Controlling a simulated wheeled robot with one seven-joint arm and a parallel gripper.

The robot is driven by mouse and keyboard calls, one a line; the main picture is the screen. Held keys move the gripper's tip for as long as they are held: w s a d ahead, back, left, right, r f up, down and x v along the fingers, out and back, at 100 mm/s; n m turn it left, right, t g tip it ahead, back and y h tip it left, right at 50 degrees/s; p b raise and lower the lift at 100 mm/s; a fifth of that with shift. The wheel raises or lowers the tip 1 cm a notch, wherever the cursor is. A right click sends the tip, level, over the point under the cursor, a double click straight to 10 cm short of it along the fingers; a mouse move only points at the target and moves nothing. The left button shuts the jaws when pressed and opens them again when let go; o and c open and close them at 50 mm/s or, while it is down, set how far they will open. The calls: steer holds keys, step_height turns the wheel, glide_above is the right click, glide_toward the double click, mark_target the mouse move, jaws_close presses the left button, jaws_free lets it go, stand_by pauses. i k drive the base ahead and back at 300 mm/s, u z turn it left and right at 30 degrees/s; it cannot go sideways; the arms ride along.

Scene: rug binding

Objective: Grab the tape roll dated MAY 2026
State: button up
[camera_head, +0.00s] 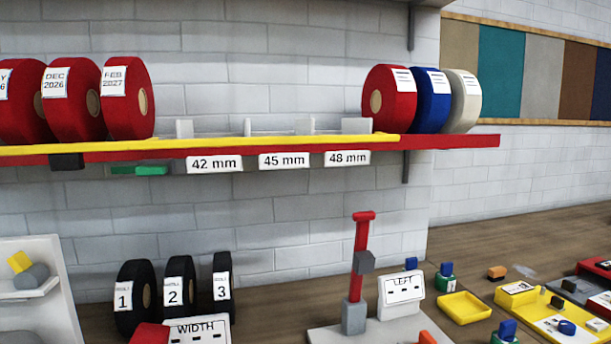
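On the shelf at upper left stand red tape rolls with white date labels. One roll reads DEC 2026 (78,110) and one reads FEB 2027 (135,112). Left of them, a third red roll (20,112) is cut by the picture's left edge; its label shows only a "Y" and a "6", so the full date cannot be read. My gripper is not in view.
The shelf (440,142) also holds a red, a blue (432,105) and a cream roll (464,105) at right. Small white dividers stand mid-shelf. Below, black rolls numbered 1 to 3 (137,318) and a red lever stand (360,262) sit on the workbench (480,245).

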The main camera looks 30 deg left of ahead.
mark_target(24, 121)
steer(key=u, duration=1.9)
